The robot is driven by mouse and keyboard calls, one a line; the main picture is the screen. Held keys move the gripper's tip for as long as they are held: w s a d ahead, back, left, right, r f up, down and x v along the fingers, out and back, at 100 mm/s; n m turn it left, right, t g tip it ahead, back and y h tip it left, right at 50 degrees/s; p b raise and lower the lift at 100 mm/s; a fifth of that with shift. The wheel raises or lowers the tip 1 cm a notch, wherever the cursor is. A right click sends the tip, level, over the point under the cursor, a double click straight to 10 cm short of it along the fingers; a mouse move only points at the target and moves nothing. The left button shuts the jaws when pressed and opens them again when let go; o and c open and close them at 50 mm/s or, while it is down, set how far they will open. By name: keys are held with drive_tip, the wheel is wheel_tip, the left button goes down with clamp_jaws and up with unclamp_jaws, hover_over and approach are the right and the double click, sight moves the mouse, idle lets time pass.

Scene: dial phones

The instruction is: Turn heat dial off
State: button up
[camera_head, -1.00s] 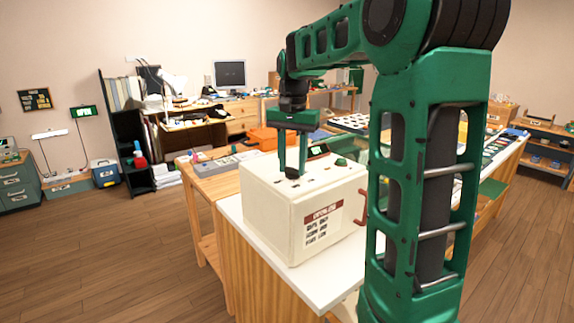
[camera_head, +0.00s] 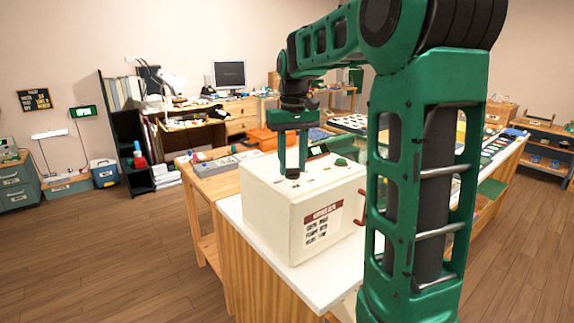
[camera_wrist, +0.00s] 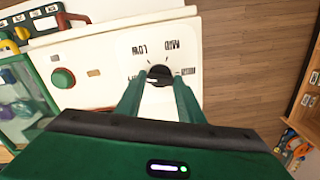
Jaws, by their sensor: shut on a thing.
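The heat dial (camera_wrist: 160,74) is a black round knob on the top of a cream-white box (camera_head: 270,215). In the wrist view, printed labels around it include "LOW" and a white pointer mark shows on the knob. My gripper (camera_head: 291,172) points down over the box top, with its green fingers at the dial. In the wrist view my gripper (camera_wrist: 158,84) has one finger on each side of the knob and is shut on it.
A green knob (camera_wrist: 63,78) sits beside the dial on the box top. A red handle (camera_head: 360,208) is on the box's right side. The box stands on a white-topped bench (camera_head: 318,287). An orange case (camera_head: 268,138) lies behind it.

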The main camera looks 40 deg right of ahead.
sight(291, 168)
drive_tip(key=shift+w+r+n, duration=0.1)
drive_tip(key=shift+w+n, duration=0.05)
drive_tip(key=shift+n, duration=1.45)
drive_tip(key=o, duration=1)
drive_tip(key=shift+c, duration=0.2)
drive_tip(key=shift+o, duration=0.5)
wheel_tip(291, 168, up, 11)
drive_tip(key=shift+f, duration=0.2)
